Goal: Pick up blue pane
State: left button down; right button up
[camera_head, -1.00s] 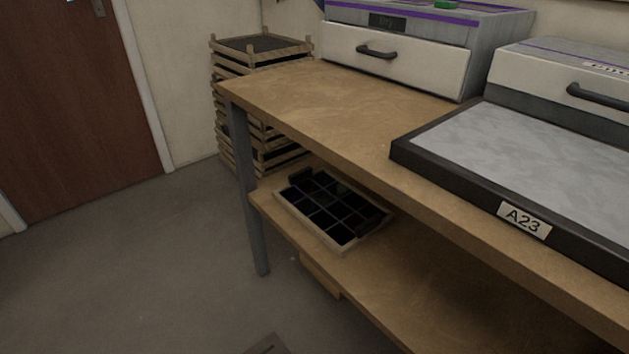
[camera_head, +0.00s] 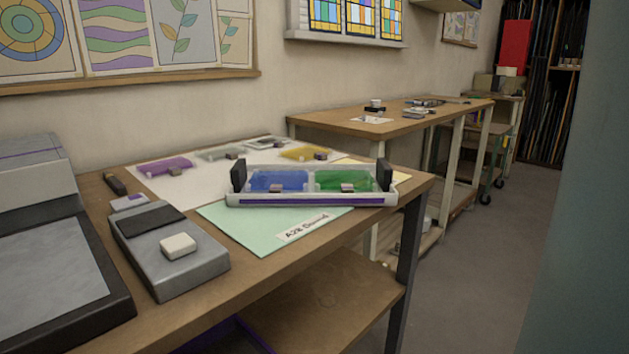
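The blue pane (camera_head: 279,180) lies in the left half of a white tray (camera_head: 310,199) with black end handles, on the near workbench. A green pane (camera_head: 345,181) lies beside it in the right half. Each pane has a small pinkish-brown block at its front edge. Neither of my grippers shows in this view.
Purple (camera_head: 165,167), clear and yellow (camera_head: 305,153) panes lie on white paper behind the tray. A grey device (camera_head: 168,250) with a white block stands to its left, beside a dark-framed light panel (camera_head: 50,285). Floor (camera_head: 490,270) is open at right.

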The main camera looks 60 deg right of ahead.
aim_at(274, 182)
jog(key=z, duration=1.6)
